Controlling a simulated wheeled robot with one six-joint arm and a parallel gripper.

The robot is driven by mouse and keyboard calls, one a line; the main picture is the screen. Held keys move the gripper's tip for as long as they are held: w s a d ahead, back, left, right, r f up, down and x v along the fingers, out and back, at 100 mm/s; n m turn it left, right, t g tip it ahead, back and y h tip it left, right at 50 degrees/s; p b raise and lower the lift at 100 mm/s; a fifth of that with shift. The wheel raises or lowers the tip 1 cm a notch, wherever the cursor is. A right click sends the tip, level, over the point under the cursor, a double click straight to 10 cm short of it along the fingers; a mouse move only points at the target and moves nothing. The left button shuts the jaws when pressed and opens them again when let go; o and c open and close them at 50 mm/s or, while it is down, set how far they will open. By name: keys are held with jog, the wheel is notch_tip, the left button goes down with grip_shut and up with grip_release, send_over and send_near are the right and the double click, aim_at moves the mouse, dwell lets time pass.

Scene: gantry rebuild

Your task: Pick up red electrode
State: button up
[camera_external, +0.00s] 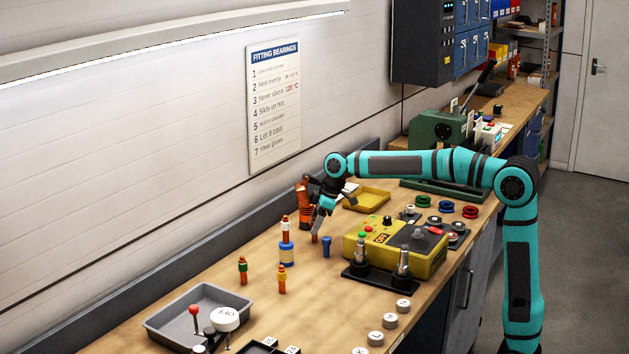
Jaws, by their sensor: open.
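Several small copper-orange pegs that look like electrodes stand on the wooden bench. One peg with a green band (242,270) and one with a yellow band (282,280) stand at the front left. I cannot tell for certain which one is the red electrode. My gripper (317,217) is open, tilted downward above the short peg; its fingertips are small and partly hidden.
An orange tool (304,203) stands close behind my gripper, and a blue peg (326,246) is close to its right. A yellow control box (395,250) stands right of them. A grey tray (180,310) is front left, a yellow tray (367,199) behind.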

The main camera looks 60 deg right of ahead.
jog(key=x, duration=0.2)
jog(key=shift+w+a+f, duration=0.1)
jog(key=shift+f, duration=0.15)
grip_shut()
